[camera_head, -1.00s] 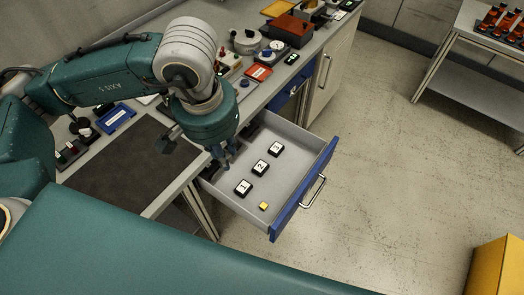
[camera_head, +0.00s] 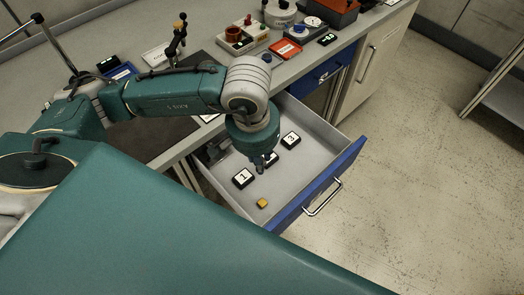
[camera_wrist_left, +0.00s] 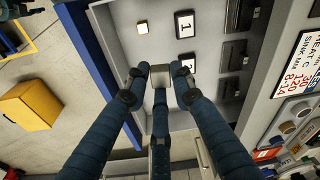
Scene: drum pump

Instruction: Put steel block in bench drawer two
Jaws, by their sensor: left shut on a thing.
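My left gripper (camera_head: 262,166) is over the open drawer (camera_head: 342,170), fingers pointing down. In the left wrist view the left gripper (camera_wrist_left: 160,78) is shut on a small grey steel block (camera_wrist_left: 161,76), held between its three fingertips. In the head view the block cannot be made out behind the fingers. Number plates 1 (camera_head: 243,178), 2 (camera_head: 272,161) and 3 (camera_head: 291,140) lie in a row on the drawer floor. Plate 2 is partly hidden by the gripper. The block appears beside plate 2 in the wrist view; its height above the floor is unclear. My right gripper is not in view.
A small yellow cube (camera_head: 262,203) sits in the drawer near plate 1. The drawer's blue front has a metal handle (camera_head: 323,198). Dark items (camera_wrist_left: 232,55) lie along the drawer's inner side. The bench top behind holds a red tray (camera_head: 286,48) and other parts.

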